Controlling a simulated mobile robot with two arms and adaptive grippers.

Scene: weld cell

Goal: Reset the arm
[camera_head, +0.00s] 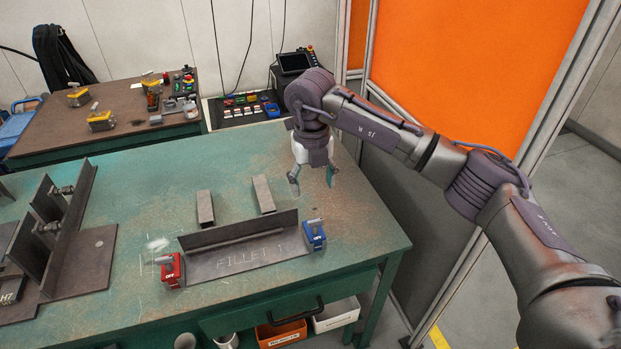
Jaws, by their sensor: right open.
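My right arm comes in from the right edge and bends down over the back right of the green table (350,225). My right gripper (312,185) points down with its fingers apart. It is open and empty, above the tabletop and behind the blue switch magnet. My left gripper is not in the head view.
A steel fillet piece (240,258) marked "FILLET 1" lies at the front, between a red magnet (171,270) and a blue magnet (314,236). Two metal bars (205,208) lie behind it. A plate assembly (75,235) stands left. Orange screens (480,65) stand behind my arm.

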